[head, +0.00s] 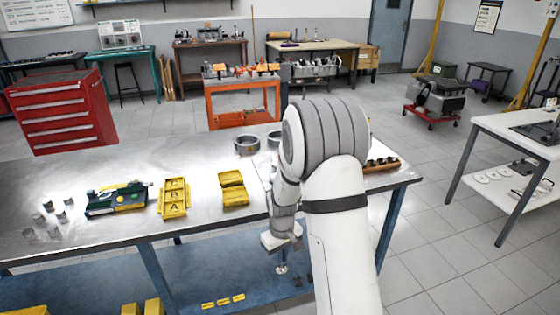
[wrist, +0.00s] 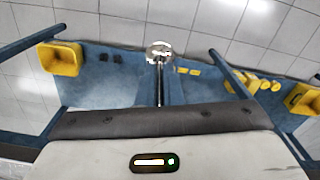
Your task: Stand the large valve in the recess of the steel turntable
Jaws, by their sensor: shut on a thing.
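My gripper (head: 281,243) is shut on the large valve (head: 281,268) and holds it out in front of the steel bench's near edge, head downward. In the wrist view the valve's shiny round head (wrist: 159,49) shows beyond the gripper, with its thin stem running back to the dark jaw edge. The valve's upper stem end is hidden by the gripper. I cannot make out the steel turntable for certain in either view. My arm covers part of the bench.
The steel bench (head: 120,235) carries yellow trays (head: 174,198), a green and yellow device (head: 117,199), small metal cylinders and grey rings (head: 247,145). A blue lower shelf (head: 190,270) holds yellow pieces. A white table (head: 510,135) stands right, with clear floor between.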

